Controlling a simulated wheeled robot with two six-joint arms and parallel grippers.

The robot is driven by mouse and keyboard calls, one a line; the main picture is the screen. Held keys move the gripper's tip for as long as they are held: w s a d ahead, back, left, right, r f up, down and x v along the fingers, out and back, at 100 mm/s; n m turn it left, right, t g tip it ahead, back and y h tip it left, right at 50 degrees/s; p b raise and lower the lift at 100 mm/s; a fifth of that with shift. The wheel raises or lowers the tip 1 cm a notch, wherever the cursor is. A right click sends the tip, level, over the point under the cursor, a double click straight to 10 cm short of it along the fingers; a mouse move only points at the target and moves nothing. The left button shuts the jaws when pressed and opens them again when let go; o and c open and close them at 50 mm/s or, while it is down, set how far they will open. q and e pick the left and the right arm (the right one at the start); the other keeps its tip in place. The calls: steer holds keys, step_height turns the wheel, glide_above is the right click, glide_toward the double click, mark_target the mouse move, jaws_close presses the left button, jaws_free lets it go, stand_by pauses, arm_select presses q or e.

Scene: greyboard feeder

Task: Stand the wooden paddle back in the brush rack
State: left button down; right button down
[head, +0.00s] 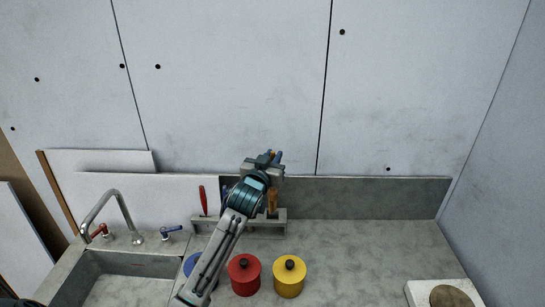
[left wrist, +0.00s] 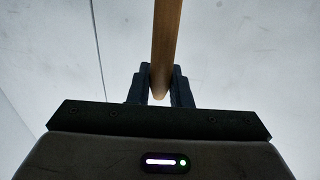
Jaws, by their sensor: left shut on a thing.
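The wooden paddle (head: 272,202) shows as an upright brown piece just below my left gripper (head: 268,158) in the head view. Its lower end overlaps the grey brush rack (head: 276,228) in the picture; I cannot tell whether it is in a slot. In the left wrist view the paddle's wooden handle (left wrist: 166,45) runs between the two dark fingers of my left gripper (left wrist: 160,88), which is shut on it. My forearm hides the middle of the rack. A red-handled tool (head: 203,200) stands at the rack's left. My right gripper is out of view.
A red pot (head: 243,277) and a yellow pot (head: 289,280) stand in front of the rack; a blue pot (head: 192,265) is partly behind my arm. A sink (head: 125,268) with a tap (head: 112,195) is at left.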

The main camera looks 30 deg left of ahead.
arm_select(q)
steer(key=shift+f+b, duration=1)
steer(key=shift+f, duration=0.95)
steer(key=shift+f+b, duration=1.1)
steer(key=shift+f, duration=0.5)
steer(key=shift+f+b, duration=0.3)
steer(key=shift+f, duration=0.3)
steer(key=c, duration=1.3)
jaws_free()
steer(key=shift+o, duration=0.2)
